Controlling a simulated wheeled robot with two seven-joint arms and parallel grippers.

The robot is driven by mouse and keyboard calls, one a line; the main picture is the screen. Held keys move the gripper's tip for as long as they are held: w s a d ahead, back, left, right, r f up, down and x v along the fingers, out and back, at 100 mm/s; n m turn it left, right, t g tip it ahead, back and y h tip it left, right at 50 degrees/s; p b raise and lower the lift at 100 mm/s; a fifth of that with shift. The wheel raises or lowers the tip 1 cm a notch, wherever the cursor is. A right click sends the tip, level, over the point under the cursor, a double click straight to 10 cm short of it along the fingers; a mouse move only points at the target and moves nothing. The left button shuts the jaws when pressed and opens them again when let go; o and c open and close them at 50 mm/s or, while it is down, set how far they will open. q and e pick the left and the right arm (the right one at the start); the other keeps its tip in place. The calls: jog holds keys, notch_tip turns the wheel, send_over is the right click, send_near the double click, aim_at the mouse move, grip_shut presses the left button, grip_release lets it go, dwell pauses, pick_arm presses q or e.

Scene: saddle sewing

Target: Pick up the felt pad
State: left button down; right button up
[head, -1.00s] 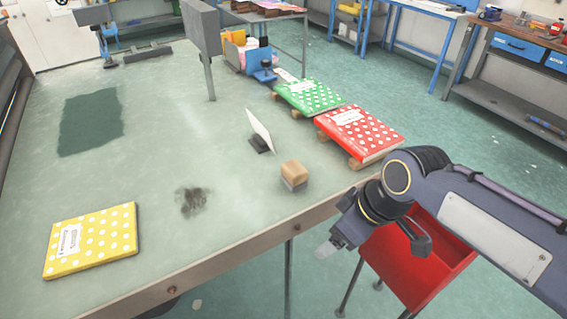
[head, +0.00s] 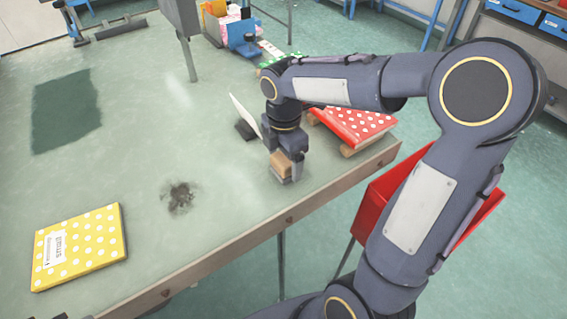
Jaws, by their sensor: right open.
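A small wooden block with a grey layer under it, which I take for the felt pad (head: 281,164), sits on the table near its front edge. My right gripper (head: 285,162) points down right over it, with its fingers open at the block. The gripper hides part of the block's top, and I cannot tell whether the fingers touch it. My left gripper is not clearly seen.
On the workbench (head: 140,130), a white card on a dark stand (head: 246,130) is close behind my gripper. A red dotted book (head: 355,125) lies on wooden supports to the right, a yellow one (head: 80,245) at front left. A red bin (head: 375,200) stands beyond the edge.

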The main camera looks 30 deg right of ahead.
jog(key=shift+f, duration=0.85)
jog(key=shift+c, duration=0.4)
jog(key=c, duration=1)
jog(key=shift+r, duration=0.2)
